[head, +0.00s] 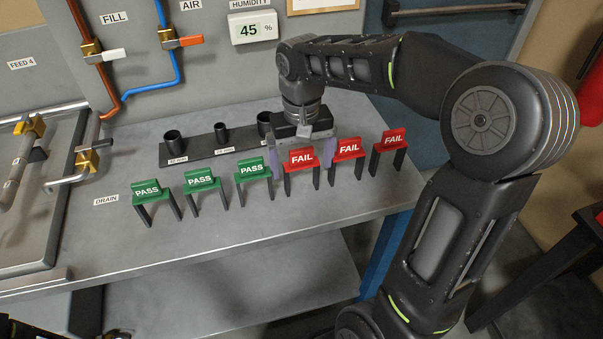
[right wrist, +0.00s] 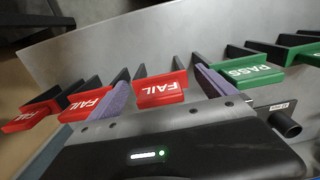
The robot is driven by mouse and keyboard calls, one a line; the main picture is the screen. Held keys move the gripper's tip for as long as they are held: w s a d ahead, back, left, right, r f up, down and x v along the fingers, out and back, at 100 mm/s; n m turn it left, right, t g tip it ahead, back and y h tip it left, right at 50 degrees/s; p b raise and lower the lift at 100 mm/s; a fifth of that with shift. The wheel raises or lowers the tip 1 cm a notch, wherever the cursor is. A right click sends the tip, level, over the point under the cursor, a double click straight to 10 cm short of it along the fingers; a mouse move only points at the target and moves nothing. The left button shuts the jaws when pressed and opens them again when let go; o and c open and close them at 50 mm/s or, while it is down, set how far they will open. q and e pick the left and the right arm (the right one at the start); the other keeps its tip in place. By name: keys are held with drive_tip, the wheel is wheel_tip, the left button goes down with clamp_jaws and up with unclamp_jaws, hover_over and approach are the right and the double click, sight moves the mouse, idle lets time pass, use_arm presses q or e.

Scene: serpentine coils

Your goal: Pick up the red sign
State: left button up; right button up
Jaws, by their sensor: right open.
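Three red FAIL signs on black legs stand in a row on the grey bench: a left one (head: 301,159), a middle one (head: 348,149) and a right one (head: 389,139). My right gripper (head: 297,183) is open, with one finger on each side of the left red sign. In the right wrist view this sign (right wrist: 159,90) shows between the two purple-padded fingers (right wrist: 161,78), with gaps at both sides. The sign stands upright on the bench. Whether the fingers touch it is not clear. My left gripper is not seen.
Several green PASS signs (head: 202,180) stand left of the red ones, the nearest (head: 253,168) close beside my left-hand finger. A dark rack with black cups (head: 174,146) lies behind. The bench front (head: 230,240) is clear.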

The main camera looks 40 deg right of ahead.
sight(301, 149)
drive_tip(key=shift+c, duration=0.3)
drive_tip(key=c, duration=1.4)
drive_tip(key=shift+r, duration=0.15)
drive_tip(key=shift+c, duration=0.2)
wheel_tip(301, 149, up, 6)
drive_tip(key=shift+r, duration=0.2)
wheel_tip(301, 149, up, 4)
drive_tip(key=shift+f+p, duration=0.25)
drive_tip(key=shift+p, duration=0.65)
drive_tip(key=shift+f, duration=0.1)
